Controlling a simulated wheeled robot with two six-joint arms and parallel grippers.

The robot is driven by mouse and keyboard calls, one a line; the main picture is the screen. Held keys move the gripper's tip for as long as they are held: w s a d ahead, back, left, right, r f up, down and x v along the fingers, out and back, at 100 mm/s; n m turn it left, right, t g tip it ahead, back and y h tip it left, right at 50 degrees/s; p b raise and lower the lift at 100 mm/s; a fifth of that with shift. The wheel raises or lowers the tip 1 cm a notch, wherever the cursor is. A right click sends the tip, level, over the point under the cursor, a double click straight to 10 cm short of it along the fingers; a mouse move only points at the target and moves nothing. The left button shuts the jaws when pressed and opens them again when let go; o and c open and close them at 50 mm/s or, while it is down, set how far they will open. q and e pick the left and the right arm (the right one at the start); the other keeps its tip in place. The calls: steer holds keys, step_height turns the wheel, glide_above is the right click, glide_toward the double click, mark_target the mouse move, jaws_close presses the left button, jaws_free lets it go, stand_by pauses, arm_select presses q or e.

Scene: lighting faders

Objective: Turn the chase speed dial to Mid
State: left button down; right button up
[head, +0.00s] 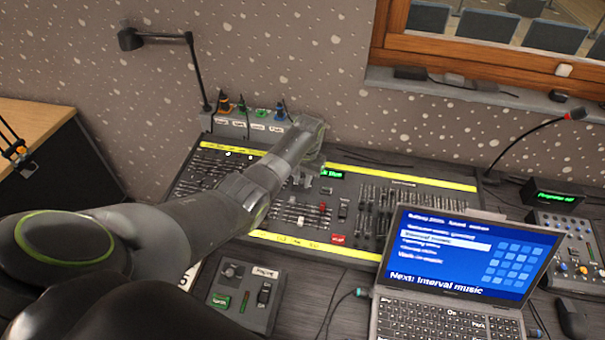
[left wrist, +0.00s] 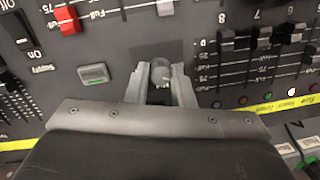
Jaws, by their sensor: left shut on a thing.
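The chase speed dial seems to be the small round grey knob (left wrist: 160,69) in the left wrist view, on the dark face of the lighting desk (head: 335,238). My left gripper (left wrist: 160,82) has its two fingers on either side of this knob, shut on it. A light mark shows on the knob, but I cannot read its setting or any Mid label. In the head view my left gripper (head: 304,178) reaches down to the middle of the desk, and its wrist hides the dial. My right gripper is not in view.
A laptop (head: 455,265) stands over the desk's right front, and a small control box (head: 240,292) lies in front. A lamp (head: 190,65) rises behind.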

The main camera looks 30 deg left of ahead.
arm_select(q)
steer(key=m+p, duration=0.1)
steer(key=m, duration=0.2)
steer(key=m+p, duration=0.2)
steer(key=m, duration=0.1)
steer(key=shift+r+t+y, duration=0.15)
steer(key=shift+t+y, duration=0.15)
steer(key=m+p, duration=0.1)
steer(key=m, duration=0.5)
steer(key=shift+p, duration=0.4)
steer(key=shift+t, duration=0.3)
steer(key=c, duration=1.3)
jaws_free()
steer(key=shift+o, duration=0.2)
